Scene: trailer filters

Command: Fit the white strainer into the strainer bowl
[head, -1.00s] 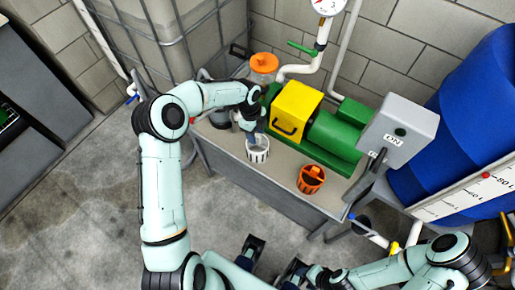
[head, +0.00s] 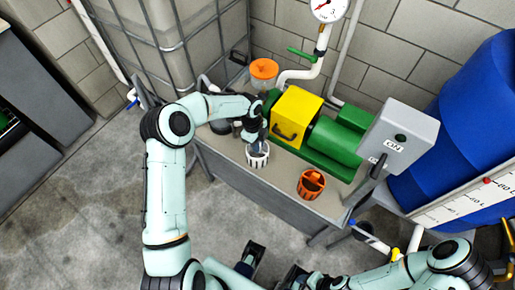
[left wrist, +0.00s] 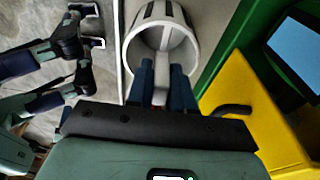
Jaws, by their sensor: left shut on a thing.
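The white slotted strainer (head: 257,158) is upright at the bench's front edge. My left gripper (head: 256,143) is above it, shut on the bar across its open top. In the left wrist view the strainer (left wrist: 133,62) lies straight ahead, with the bar between the blue fingers (left wrist: 162,75). I cannot tell whether its base touches the bench. A clear vessel with an orange lid (head: 263,69), perhaps the strainer bowl, stands behind, left of the yellow pump part; its lower part is hidden. My right gripper (head: 274,257) is low in front, empty, its fingers apart.
An orange slotted basket (head: 311,184) stands on the bench (head: 225,155) to the right. The yellow box (head: 296,114) and green motor (head: 335,142) stand close behind the strainer. A grey switch box (head: 398,135) and blue barrel (head: 470,130) are at right.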

